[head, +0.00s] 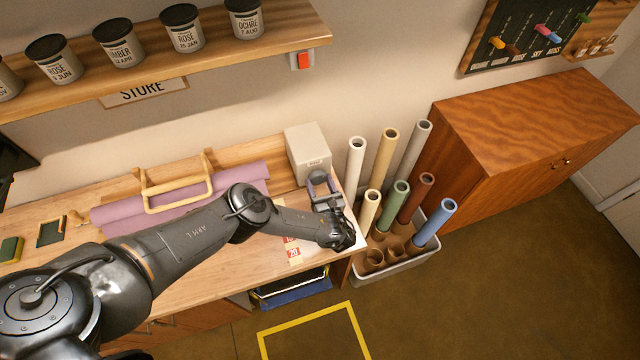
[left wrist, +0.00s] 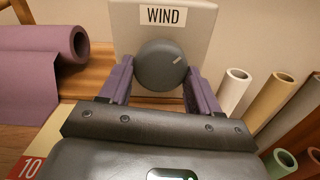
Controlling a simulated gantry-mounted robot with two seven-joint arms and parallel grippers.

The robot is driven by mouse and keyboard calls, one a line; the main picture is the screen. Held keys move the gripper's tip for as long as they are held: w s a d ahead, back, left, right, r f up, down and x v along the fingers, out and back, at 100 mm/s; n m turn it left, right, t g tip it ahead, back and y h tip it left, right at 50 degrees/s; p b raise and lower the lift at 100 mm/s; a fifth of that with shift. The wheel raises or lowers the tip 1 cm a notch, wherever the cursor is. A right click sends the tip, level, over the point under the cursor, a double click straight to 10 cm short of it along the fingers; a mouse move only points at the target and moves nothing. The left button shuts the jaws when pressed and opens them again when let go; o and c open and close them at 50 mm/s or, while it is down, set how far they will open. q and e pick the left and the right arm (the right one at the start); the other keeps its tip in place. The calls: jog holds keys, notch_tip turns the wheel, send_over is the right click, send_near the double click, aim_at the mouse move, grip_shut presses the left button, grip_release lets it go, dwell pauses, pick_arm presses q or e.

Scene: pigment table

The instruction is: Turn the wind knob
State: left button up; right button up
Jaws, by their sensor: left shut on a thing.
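The wind knob (left wrist: 163,66) is a dark round knob with a pale mark at its upper right. It sits on the front of a light box (head: 307,150) labelled WIND (left wrist: 164,16). The box stands at the right end of the workbench. My left gripper (left wrist: 160,80) has its purple fingers on either side of the knob and is shut on it. In the head view my left gripper (head: 322,188) is at the box's front and hides most of the knob. My right gripper is in neither view.
A purple roll (head: 240,176) lies on the workbench (head: 190,285) left of the box. A bin (head: 385,268) of upright coloured tubes stands close on the right. A shelf (head: 200,58) with several jars runs above. A wooden cabinet (head: 530,150) stands farther right.

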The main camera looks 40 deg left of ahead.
pick_arm(q)
jog(key=m, duration=0.9)
jog(key=shift+s+b, duration=0.1)
jog(key=shift+b, duration=0.2)
jog(key=m+b, duration=0.1)
jog(key=m, duration=0.3)
jog(key=m+b, duration=0.1)
jog(key=m, duration=0.4)
jog(key=shift+r, duration=0.15)
jog(key=o, duration=1)
jog(key=shift+a, duration=0.1)
jog(key=shift+o, duration=0.2)
jog(key=shift+s, duration=0.1)
